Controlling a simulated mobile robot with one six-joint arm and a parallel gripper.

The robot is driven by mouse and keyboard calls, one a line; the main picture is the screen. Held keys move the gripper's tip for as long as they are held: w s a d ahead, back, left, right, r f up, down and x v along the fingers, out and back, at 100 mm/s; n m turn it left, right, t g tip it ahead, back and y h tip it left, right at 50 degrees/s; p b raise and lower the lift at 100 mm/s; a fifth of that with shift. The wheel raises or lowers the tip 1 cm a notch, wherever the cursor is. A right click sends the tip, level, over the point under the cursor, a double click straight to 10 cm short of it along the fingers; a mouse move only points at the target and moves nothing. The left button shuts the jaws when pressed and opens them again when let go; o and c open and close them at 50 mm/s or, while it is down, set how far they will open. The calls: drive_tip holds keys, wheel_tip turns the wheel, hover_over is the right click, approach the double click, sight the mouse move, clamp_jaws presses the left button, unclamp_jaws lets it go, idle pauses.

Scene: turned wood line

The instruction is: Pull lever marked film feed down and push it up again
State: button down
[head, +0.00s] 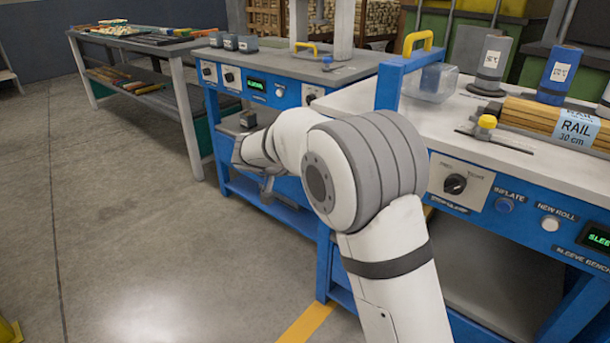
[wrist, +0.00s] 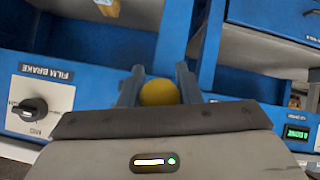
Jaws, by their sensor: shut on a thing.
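In the wrist view, which is upside down, a round yellow knob (wrist: 160,92) sits between the two dark fingers of my gripper (wrist: 160,80). The gripper is shut on this knob, at the blue front of a bench. The lever's arm and any film feed marking are hidden, so its exact position cannot be told.
A film brake dial (wrist: 33,108) and a small green display (wrist: 297,132) are on the panel. The nearer blue bench (head: 535,185) bears a clear box (head: 433,83) and a rail bundle (head: 548,117). Open floor (head: 110,230) lies to the left.

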drive_tip(key=shift+w+r, duration=0.15)
drive_tip(key=shift+r, duration=0.05)
drive_tip(key=c, duration=1.3)
unclamp_jaws()
drive_tip(key=shift+d, duration=0.1)
drive_tip(key=shift+o, duration=1.1)
drive_tip(key=shift+f, duration=0.1)
drive_tip(key=shift+a, duration=0.25)
drive_tip(key=p+v, duration=0.2)
drive_tip(key=v, duration=0.5)
drive_tip(key=shift+s, duration=0.25)
